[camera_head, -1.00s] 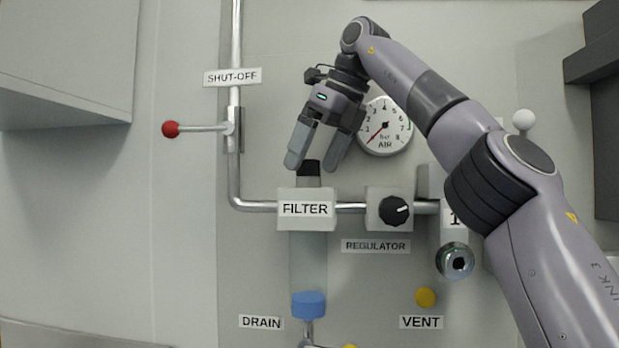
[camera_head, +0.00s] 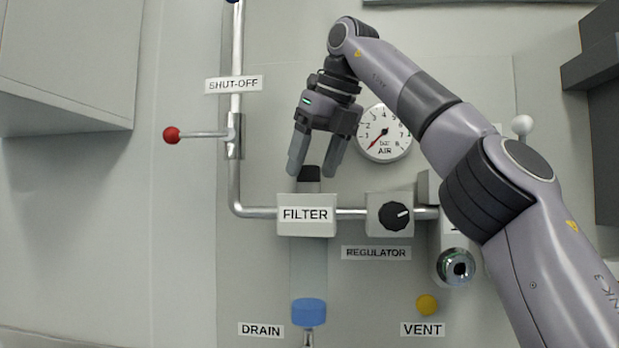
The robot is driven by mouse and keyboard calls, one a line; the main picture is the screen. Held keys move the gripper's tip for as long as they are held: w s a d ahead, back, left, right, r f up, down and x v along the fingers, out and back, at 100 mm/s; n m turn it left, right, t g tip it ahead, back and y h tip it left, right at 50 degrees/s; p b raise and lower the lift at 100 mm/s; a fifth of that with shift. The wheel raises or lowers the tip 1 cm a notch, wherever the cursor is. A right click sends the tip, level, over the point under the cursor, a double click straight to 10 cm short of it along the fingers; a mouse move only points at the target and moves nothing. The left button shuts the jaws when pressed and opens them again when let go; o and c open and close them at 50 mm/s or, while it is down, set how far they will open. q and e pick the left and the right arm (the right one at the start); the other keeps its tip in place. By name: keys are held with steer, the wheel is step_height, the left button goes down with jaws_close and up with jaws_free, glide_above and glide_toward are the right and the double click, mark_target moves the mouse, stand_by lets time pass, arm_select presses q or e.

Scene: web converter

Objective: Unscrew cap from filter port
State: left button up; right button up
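The filter port's black cap (camera_head: 309,174) sits on top of the grey block labelled FILTER (camera_head: 305,222), in the middle of the wall panel. My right gripper (camera_head: 311,172) comes down from above with its two fingers apart. Its fingertips lie to the left and right of the cap in the picture. I cannot tell whether they touch it or how far in front of it they are. A clear bowl hangs under the filter block, with a blue part (camera_head: 309,312) at its bottom. My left gripper is not in view.
The pressure gauge (camera_head: 384,133) is just right of my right gripper. The regulator knob (camera_head: 395,216) is right of the filter. The red-tipped shut-off lever (camera_head: 172,134) sticks out at the left. A grey box (camera_head: 65,60) juts out at the upper left.

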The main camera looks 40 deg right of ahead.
jaws_close()
steer(key=n+p, duration=0.1)
steer(key=n+y+p, duration=0.1)
steer(key=n, duration=0.1)
steer(key=shift+d+r+y, duration=0.15)
steer(key=shift+d+y, duration=0.05)
steer(key=shift+y, duration=0.1)
steer(key=shift+n+y+p, duration=0.3)
steer(key=shift+n+p, duration=0.2)
steer(key=shift+d+n+p, duration=0.15)
steer(key=shift+n+p, duration=0.35)
steer(key=shift+p, duration=0.1)
steer(key=shift+w+d+n+g+y+p, duration=0.1)
steer(key=shift+n+g+y+p, duration=0.3)
steer(key=shift+n+y+p, duration=0.55)
steer(key=shift+s+a+r+n+p, duration=0.15)
steer(key=shift+s+a+n+p, duration=0.1)
steer(key=shift+n+p, duration=0.4)
